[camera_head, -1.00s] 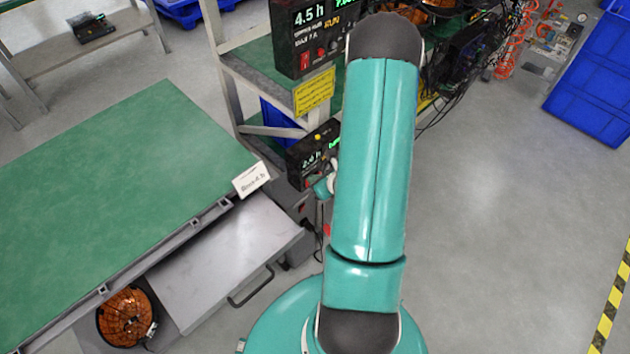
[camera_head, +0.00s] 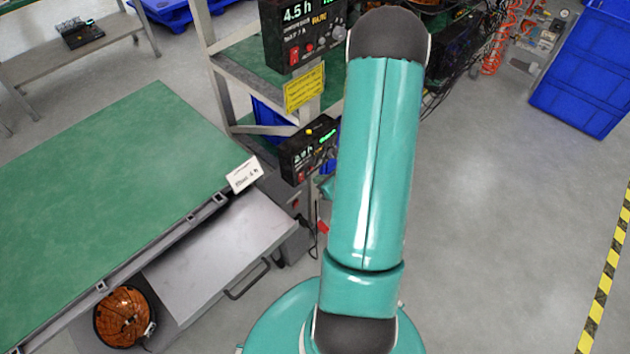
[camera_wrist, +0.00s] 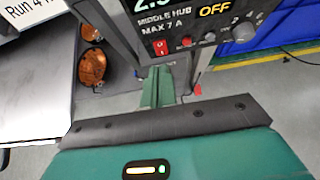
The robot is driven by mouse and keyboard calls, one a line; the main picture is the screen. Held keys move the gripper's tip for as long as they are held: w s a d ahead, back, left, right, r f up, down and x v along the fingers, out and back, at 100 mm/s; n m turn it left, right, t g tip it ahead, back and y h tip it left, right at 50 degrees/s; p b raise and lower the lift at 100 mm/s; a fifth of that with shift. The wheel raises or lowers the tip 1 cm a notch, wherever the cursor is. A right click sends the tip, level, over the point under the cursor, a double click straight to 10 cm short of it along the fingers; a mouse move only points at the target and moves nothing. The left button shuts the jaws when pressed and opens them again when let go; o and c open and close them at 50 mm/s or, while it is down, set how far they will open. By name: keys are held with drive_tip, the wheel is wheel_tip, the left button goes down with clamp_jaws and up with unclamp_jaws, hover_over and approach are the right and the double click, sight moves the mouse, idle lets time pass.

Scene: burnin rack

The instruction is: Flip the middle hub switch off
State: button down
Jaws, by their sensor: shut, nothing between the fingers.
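The middle hub (camera_head: 308,153) is a dark box with a lit display, low on the rack. In the wrist view its front panel (camera_wrist: 182,25) reads "MIDDLE HUB MAX 7 A", with a yellow "OFF" beside it. Its red rocker switch (camera_wrist: 161,47) sits at the panel's lower left. My gripper (camera_wrist: 157,74) is shut and empty. Its tips are just below the switch in the picture; I cannot tell whether they touch the panel. In the head view my arm hides most of the gripper.
Another hub (camera_head: 303,32) reading 4.5 h stands on the shelf above, over a yellow label (camera_head: 305,88). A green-topped table (camera_head: 120,170) with an open metal drawer (camera_head: 215,250) is at left. Round knobs (camera_wrist: 244,31) sit right of the switch.

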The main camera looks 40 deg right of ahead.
drive_tip(key=s+r, duration=0.4)
drive_tip(key=r, duration=0.2)
drive_tip(key=shift+s+d, duration=0.2)
idle(0.4)
